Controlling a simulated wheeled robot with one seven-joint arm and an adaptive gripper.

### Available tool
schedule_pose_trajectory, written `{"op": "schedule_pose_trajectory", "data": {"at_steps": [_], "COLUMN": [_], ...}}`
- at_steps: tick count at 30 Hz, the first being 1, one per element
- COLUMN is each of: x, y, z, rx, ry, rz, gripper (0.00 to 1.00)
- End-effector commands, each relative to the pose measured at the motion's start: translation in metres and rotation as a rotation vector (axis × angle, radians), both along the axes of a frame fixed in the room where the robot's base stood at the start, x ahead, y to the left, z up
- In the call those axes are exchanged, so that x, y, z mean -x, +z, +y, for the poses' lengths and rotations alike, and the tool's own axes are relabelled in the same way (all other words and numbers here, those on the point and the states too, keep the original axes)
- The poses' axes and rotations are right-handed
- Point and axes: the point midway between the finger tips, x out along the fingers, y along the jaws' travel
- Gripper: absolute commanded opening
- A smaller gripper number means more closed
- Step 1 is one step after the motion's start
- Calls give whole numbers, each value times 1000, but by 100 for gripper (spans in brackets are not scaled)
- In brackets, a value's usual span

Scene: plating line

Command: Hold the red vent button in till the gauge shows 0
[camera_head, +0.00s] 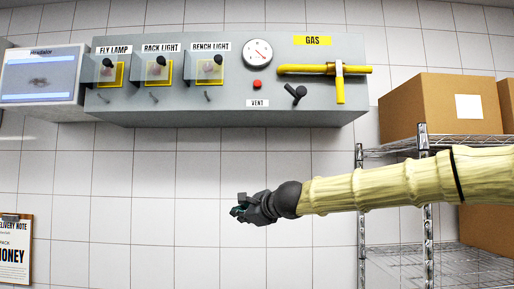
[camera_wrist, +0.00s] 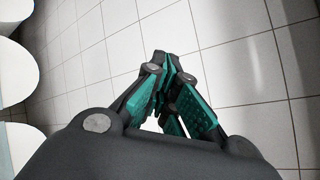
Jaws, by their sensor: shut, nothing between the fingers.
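The red vent button (camera_head: 257,84) sits on the front of the grey wall panel, above a VENT label (camera_head: 257,103). The round white gauge (camera_head: 257,52) is just above the button. Its needle is too small for me to read a value. My gripper (camera_head: 238,211) is in front of the tiled wall, well below the panel and apart from the button. In the wrist view my gripper (camera_wrist: 168,62) is shut with its teal-padded fingers together and nothing between them. The button and gauge are not in the wrist view.
Right of the button are a black knob (camera_head: 296,92) and a yellow gas pipe with handle (camera_head: 340,85). Three covered switches (camera_head: 157,69) are to the left, with a screen (camera_head: 40,75) beyond. A wire shelf (camera_head: 440,143) bears cardboard boxes (camera_head: 440,108) at right.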

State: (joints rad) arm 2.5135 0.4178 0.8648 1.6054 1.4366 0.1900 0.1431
Motion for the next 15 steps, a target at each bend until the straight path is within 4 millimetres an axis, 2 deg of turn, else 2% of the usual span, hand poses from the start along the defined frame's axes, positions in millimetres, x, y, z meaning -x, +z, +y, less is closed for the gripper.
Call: {"op": "schedule_pose_trajectory", "data": {"at_steps": [1, 3, 11, 15], "x": [4, 9, 42, 67], "y": [30, 66, 200, 269], "z": [-1, -2, -13, -23], "rx": [-40, -98, -307, -417], "ry": [1, 2, 26, 48], "rz": [-15, -30, -85, -116], "gripper": [0, 0, 0, 0]}}
